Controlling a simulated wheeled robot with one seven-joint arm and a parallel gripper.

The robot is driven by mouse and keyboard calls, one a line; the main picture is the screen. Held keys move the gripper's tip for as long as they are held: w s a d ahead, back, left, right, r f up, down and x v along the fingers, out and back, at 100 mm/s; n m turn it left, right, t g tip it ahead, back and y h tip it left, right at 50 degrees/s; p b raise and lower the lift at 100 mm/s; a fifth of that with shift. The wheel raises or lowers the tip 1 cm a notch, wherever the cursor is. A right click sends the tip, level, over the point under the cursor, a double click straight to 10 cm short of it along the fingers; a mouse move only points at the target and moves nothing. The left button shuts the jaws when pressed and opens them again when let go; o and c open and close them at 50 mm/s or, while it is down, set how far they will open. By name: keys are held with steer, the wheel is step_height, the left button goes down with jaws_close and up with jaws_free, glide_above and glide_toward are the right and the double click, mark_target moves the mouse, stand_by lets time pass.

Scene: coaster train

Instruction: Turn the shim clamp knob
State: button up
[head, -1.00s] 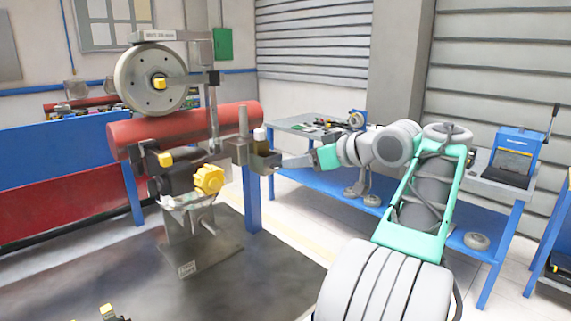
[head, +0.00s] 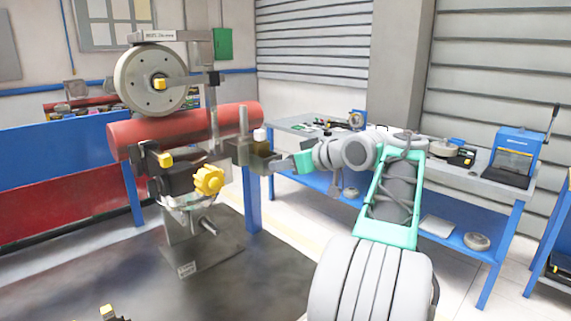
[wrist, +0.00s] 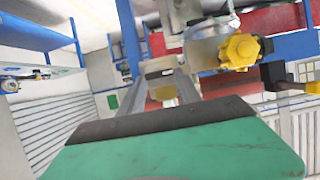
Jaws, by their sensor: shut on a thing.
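My gripper (head: 266,163) is at the right side of the dark grey clamp block (head: 238,151) on the stand. In the wrist view its two fingers (wrist: 157,76) reach forward to a small part (wrist: 162,92) with a yellowish face. They are shut on it; I take it for the shim clamp knob, mostly hidden by the fingers. A yellow lobed knob (head: 208,180) sits lower left on a black housing and also shows in the wrist view (wrist: 240,50). It is apart from my fingers. A white cap (head: 260,135) stands just above my gripper.
A red roller (head: 165,130) lies across the stand behind the clamp, with a grey wheel (head: 135,82) above. A blue-framed bench (head: 440,215) stands behind my arm. A blue post (head: 252,200) is below my gripper. The floor in front is mostly clear.

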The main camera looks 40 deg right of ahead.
jaws_close()
steer(key=shift+f+b, duration=0.15)
steer(key=shift+b, duration=0.5)
steer(key=n+t+h+b, duration=0.1)
steer(key=n+b, duration=0.3)
steer(key=b, duration=0.6)
steer(key=a+f+n+t+h+b, duration=0.1)
steer(key=n+h+b, duration=0.2)
steer(key=b, duration=0.7)
steer(key=n+t+h+b, duration=0.1)
steer(key=n+h+b, duration=0.1)
steer(key=n+b, duration=0.4)
steer(key=shift+a+f+n+h+b, duration=0.3)
steer(key=shift+a+f+h+b, duration=0.1)
steer(key=shift+b, duration=1.55)
steer(key=shift+r, duration=0.15)
steer(key=o, duration=0.6)
jaws_free()
